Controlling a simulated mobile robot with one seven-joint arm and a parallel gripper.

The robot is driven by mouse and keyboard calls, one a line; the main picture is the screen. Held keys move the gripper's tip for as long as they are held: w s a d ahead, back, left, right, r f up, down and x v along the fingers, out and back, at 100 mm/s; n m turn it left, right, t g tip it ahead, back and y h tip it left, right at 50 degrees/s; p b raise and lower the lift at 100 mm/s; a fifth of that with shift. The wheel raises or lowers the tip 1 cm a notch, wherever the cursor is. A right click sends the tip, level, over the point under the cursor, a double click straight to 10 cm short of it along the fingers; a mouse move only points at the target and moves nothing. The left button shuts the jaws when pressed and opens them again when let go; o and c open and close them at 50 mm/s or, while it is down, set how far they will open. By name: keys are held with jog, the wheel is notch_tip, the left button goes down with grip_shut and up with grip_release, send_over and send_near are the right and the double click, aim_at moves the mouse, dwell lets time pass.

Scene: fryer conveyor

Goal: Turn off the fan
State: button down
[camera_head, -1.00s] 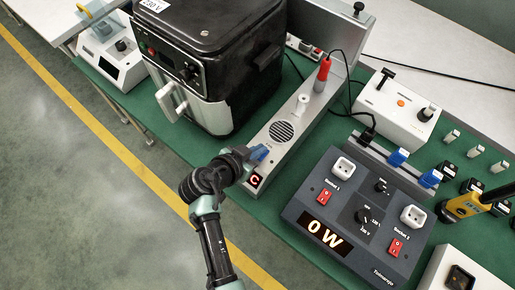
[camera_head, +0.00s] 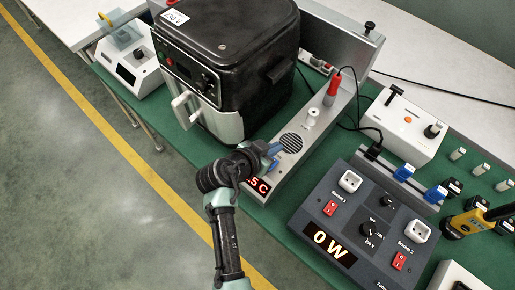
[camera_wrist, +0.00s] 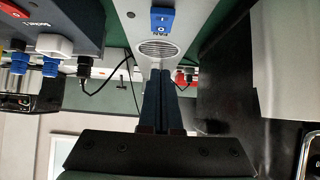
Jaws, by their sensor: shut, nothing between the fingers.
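The fan unit is a long light-grey housing (camera_head: 322,124) with a round slotted grille (camera_head: 291,142) and a red-lit display (camera_head: 260,185) ending in C. In the wrist view the grille (camera_wrist: 158,49) lies just beyond my fingertips, and a blue rocker switch (camera_wrist: 162,20) marked with a small symbol sits farther up the same panel. My gripper (camera_head: 272,152) is over the housing beside the grille, partly hiding the display. In the wrist view my gripper (camera_wrist: 159,72) has its dark fingers together with nothing between them. Whether the fingertips touch the panel cannot be told.
A black fryer (camera_head: 228,65) stands directly left of the housing. A dark power meter (camera_head: 352,225) reading 0 W, with red switches, is to the right. A red plug (camera_head: 332,88) and cable rise from the housing. A white box (camera_head: 405,122) stands behind the meter.

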jog(key=shift+b+v, duration=0.6)
jog(key=shift+v, duration=0.55)
jog(key=s+a+r+b, duration=0.1)
jog(key=s+a+r, duration=0.1)
jog(key=r, duration=0.4)
jog(key=shift+s+a+r, duration=0.3)
jog(key=shift+s+r, duration=0.05)
jog(key=shift+s, duration=0.55)
jog(key=w+r+n+t+y, duration=0.1)
jog(key=w+r+t, duration=0.2)
jog(key=r, duration=0.7)
jog(key=w+r+n+t+y, duration=0.1)
jog(key=w+r+t+y, duration=0.2)
jog(key=r, duration=0.7)
jog(key=w+r+n+t, duration=0.1)
jog(key=w+r+t, duration=0.25)
jog(key=r, duration=0.75)
jog(key=s+d+r+n+t+y, duration=0.1)
jog(key=s+r+t, duration=0.4)
jog(key=r, duration=0.7)
jog(key=s+d+r+n+t+y, duration=0.1)
jog(key=s+r+n+t, duration=0.2)
jog(key=s+r, duration=0.6)
notch_tip(320, 180, up, 4)
jog(key=shift+d+r+t, duration=0.2)
jog(key=shift+d+t, duration=0.1)
jog(key=shift+t, duration=0.55)
